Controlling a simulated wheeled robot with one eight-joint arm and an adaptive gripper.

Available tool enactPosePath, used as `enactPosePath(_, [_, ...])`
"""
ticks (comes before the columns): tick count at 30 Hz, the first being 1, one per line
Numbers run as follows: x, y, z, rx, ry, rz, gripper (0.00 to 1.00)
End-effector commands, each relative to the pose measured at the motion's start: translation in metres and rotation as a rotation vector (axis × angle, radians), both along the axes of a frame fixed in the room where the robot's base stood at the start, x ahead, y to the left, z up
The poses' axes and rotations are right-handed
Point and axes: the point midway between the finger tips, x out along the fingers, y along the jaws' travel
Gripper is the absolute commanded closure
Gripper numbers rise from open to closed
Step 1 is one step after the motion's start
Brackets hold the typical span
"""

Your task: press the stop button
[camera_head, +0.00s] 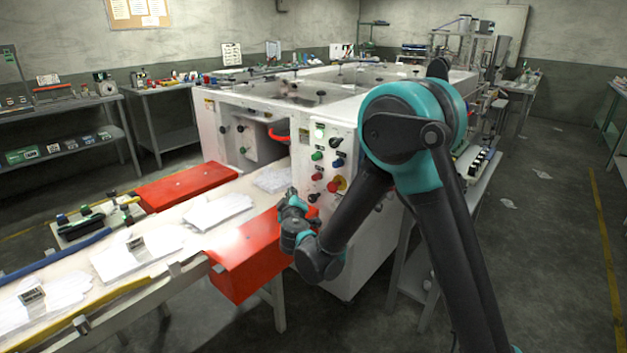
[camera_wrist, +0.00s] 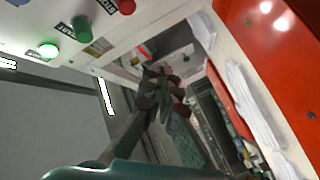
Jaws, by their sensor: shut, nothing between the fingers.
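The white machine's control panel (camera_head: 325,150) carries several coloured buttons. A large red mushroom button with yellow around it (camera_head: 336,184) sits low on the panel, and a smaller red button (camera_head: 316,176) is left of it. My gripper (camera_head: 291,198) is low and left of these buttons, above the red guard, apart from the panel. In the wrist view my gripper (camera_wrist: 163,74) is shut and empty. That view shows a red button (camera_wrist: 126,6) cut by the top edge, a green button (camera_wrist: 82,28) and a lit green button (camera_wrist: 48,50).
A red guard (camera_head: 250,262) lies beneath my gripper, beside a conveyor with stacked white sheets (camera_head: 218,211). Another red guard (camera_head: 186,186) is across the conveyor. A red handle (camera_head: 279,136) sticks out left of the panel. Open floor (camera_head: 545,240) lies to the right.

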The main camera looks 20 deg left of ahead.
Motion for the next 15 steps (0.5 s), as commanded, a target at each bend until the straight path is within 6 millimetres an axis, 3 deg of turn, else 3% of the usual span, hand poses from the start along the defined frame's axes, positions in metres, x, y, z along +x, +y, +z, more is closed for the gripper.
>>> enactPosePath(15, [0.059,-0.025,0.0,0.0,0.0,-0.004,1.0])
